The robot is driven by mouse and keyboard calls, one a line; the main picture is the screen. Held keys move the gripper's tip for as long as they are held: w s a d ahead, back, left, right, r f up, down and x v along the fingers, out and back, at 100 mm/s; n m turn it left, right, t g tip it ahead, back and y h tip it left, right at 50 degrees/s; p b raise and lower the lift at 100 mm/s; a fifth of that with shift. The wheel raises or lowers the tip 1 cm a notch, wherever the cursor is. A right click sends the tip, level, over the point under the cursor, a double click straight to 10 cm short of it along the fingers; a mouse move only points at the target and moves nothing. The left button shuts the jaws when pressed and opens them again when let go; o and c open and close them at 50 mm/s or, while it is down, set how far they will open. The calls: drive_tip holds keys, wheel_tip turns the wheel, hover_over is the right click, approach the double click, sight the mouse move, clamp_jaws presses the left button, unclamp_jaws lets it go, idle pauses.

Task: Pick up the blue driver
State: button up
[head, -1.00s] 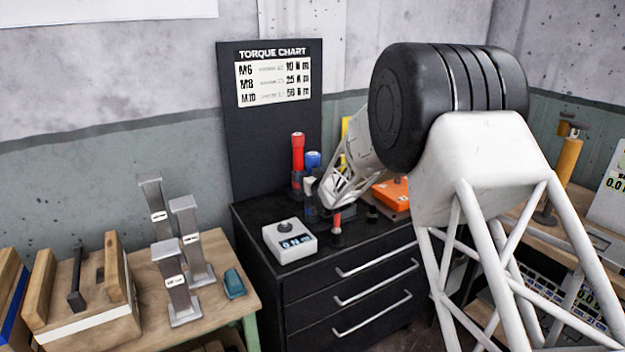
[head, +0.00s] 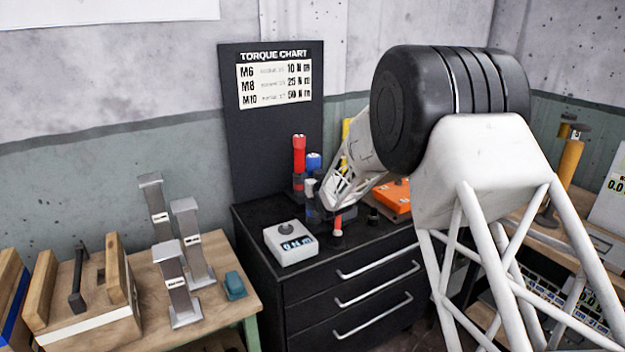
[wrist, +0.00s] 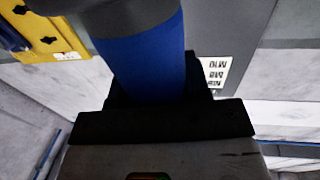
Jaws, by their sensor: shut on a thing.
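The blue driver (wrist: 142,58) fills the upper middle of the wrist view as a thick blue cylinder with a dark upper part. My gripper (wrist: 155,88) is shut on it, with dark finger parts on either side of the blue handle. In the head view, a blue cap (head: 314,160) shows beside a red driver (head: 299,152) at the back of the black cabinet. My gripper is partly hidden there by my own arm. I cannot tell whether the driver is clear of the cabinet top.
A white digital meter (head: 291,243) stands at the front of the black cabinet (head: 262,222). An orange case (head: 392,196) lies to the right. A torque chart board (head: 275,120) stands behind. A yellow item (wrist: 48,38) shows in the wrist view.

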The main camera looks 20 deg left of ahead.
drive_tip(key=shift+r, duration=0.2)
wheel_tip(320, 180, up, 18)
drive_tip(key=shift+f, duration=0.1)
idle(0.6)
idle(0.5)
drive_tip(key=s+a+f, duration=0.2)
drive_tip(key=s+a, duration=0.1)
drive_tip(key=s, duration=0.3)
drive_tip(key=s+a+f, duration=0.3)
drive_tip(key=s, duration=0.4)
drive_tip(key=shift+f, duration=0.35)
